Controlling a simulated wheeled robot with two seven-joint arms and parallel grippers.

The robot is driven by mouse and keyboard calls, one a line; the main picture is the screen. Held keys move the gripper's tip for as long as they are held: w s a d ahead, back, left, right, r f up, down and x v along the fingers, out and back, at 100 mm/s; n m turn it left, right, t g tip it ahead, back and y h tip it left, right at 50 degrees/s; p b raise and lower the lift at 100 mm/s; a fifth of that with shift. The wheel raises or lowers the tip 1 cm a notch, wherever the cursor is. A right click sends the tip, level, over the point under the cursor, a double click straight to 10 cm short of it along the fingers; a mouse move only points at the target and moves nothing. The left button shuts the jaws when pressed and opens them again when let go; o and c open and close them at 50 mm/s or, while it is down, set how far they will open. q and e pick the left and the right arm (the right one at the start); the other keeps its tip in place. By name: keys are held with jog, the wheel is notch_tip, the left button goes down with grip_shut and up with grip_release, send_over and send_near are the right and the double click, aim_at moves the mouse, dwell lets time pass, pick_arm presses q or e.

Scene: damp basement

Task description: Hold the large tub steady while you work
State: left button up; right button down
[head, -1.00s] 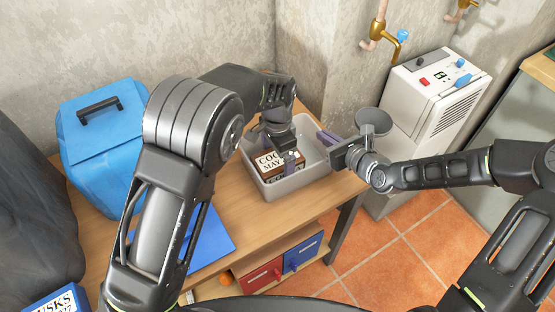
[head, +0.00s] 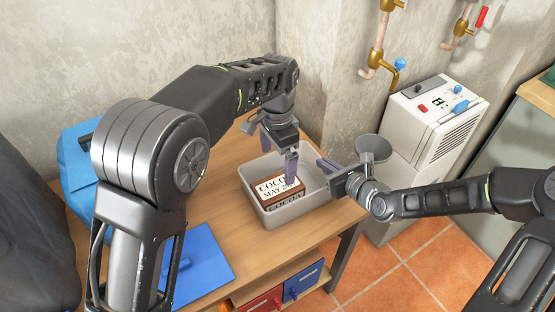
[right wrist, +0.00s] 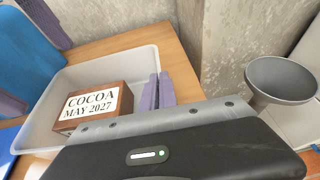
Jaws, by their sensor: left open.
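The large tub (head: 308,207) is a light grey open box on the wooden table, near its right end. It also shows in the right wrist view (right wrist: 135,62). A brown box labelled COCOA MAY 2027 (head: 275,190) lies inside it, and the right wrist view shows the box (right wrist: 92,105) clearly. My left gripper (head: 278,157) is open and empty above the box, its fingers apart. My right gripper (head: 328,167) is at the tub's right wall. In the right wrist view its purple fingers (right wrist: 156,92) sit close together with the wall between them.
A blue container (head: 75,165) stands at the table's left, partly behind my left arm. A blue panel (head: 200,262) lies at the table's front. Red and blue drawers (head: 303,282) are below. A white machine (head: 430,125) stands right of the table, with pipes behind.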

jog(key=c, duration=1.6)
grip_release()
jog(key=shift+d, duration=0.1)
jog(key=shift+v, duration=5.95)
jog(key=shift+s, duration=0.15)
